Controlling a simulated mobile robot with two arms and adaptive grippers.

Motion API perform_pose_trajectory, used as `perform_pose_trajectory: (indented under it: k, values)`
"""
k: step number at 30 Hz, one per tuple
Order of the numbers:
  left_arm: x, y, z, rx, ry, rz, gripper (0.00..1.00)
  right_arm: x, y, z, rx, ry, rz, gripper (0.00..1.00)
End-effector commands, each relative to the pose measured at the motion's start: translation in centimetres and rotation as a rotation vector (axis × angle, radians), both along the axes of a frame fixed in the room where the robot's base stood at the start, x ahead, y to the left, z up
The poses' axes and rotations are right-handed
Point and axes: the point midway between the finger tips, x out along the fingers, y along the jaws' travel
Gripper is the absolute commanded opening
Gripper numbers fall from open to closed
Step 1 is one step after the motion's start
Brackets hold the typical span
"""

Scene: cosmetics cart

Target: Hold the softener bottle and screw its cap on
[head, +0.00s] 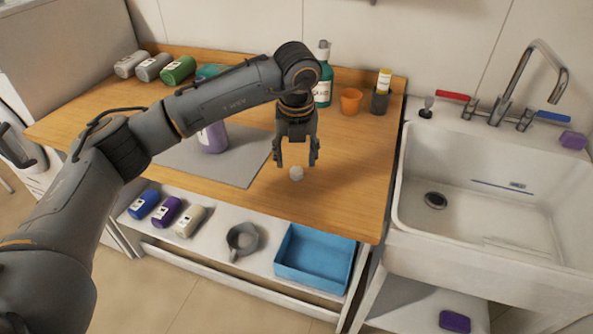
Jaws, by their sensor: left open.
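A purple bottle (212,138) with a pale label, which looks like the softener bottle, stands on the grey mat (232,165) on the wooden counter. My left forearm hides its top, so I cannot see its neck. A small white cap (296,174) sits on the bare wood to the right of the mat, near the front edge. My left gripper (297,161) points down over the cap, with its fingers open on either side. I cannot tell whether they touch it. My right gripper is not in view.
A teal bottle (323,88), an orange cup (350,101) and a dark holder (380,101) stand at the back. A white sink (480,258) is to the right.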

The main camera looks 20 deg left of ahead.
Motion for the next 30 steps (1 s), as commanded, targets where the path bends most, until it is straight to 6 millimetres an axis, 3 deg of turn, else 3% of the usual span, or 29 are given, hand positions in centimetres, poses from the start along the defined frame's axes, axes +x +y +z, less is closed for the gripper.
perform_pose_trajectory:
  k: [9,20,26,30]
  values:
    - [1.2,0.2,-4.0,0.000,0.002,-0.001,0.54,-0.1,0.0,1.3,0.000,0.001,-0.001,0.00]
    - [1.3,0.2,-4.3,0.000,0.001,-0.001,0.54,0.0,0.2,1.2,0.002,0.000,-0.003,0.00]
    - [1.3,0.2,-4.3,0.000,0.001,-0.001,0.18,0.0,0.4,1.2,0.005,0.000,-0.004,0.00]
    - [1.3,0.2,-4.3,0.000,0.001,-0.001,0.16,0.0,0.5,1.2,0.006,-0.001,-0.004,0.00]
